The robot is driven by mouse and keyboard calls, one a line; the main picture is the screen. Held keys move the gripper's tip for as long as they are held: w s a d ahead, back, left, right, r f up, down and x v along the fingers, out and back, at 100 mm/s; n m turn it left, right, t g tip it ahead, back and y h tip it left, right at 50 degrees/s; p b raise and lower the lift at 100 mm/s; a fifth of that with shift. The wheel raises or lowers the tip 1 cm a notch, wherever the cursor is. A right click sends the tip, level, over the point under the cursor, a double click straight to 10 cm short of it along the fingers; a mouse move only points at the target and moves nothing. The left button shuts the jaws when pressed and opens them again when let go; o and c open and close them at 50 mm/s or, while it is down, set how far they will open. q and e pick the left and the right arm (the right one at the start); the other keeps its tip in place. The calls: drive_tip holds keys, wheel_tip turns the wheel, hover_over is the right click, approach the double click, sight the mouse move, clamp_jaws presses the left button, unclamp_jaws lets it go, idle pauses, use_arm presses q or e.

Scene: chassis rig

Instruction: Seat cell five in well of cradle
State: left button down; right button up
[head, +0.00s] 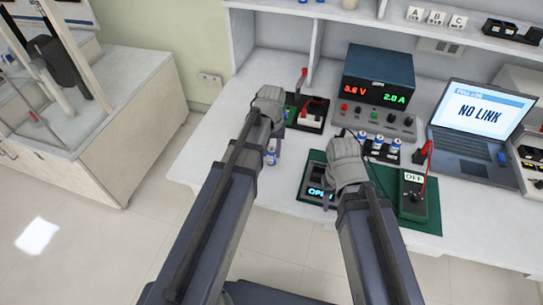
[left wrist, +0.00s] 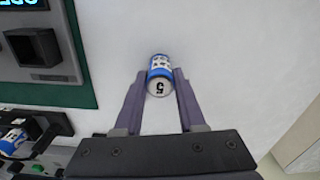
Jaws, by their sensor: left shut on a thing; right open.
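My left gripper (head: 271,153) is shut on a blue and white cell (left wrist: 159,75) marked 5, with one finger on each side of it. The cell also shows below the fingers in the head view (head: 271,159), over the white bench left of the green mat. A dark unit with a lit OPEN display (head: 319,192) sits on the mat; its square well (left wrist: 33,47) looks empty in the left wrist view. My right gripper (head: 329,199) is open at this unit's right part and hides some of it. I cannot tell whether it touches the unit.
The green mat (head: 432,226) also carries a meter reading OFF (head: 413,195). Several blue cells stand in a rack (head: 378,148) behind it. A black tray (head: 309,125), a power supply (head: 378,80) and a laptop (head: 479,118) stand further back. The bench left of the mat is clear.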

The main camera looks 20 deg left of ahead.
sight(271, 150)
use_arm(q)
drive_tip(key=shift+r, duration=0.15)
use_arm(e)
drive_tip(key=shift+r, duration=0.1)
use_arm(q)
wheel_tip(271, 150, up, 10)
drive_tip(key=p, duration=1)
use_arm(e)
wheel_tip(271, 150, up, 10)
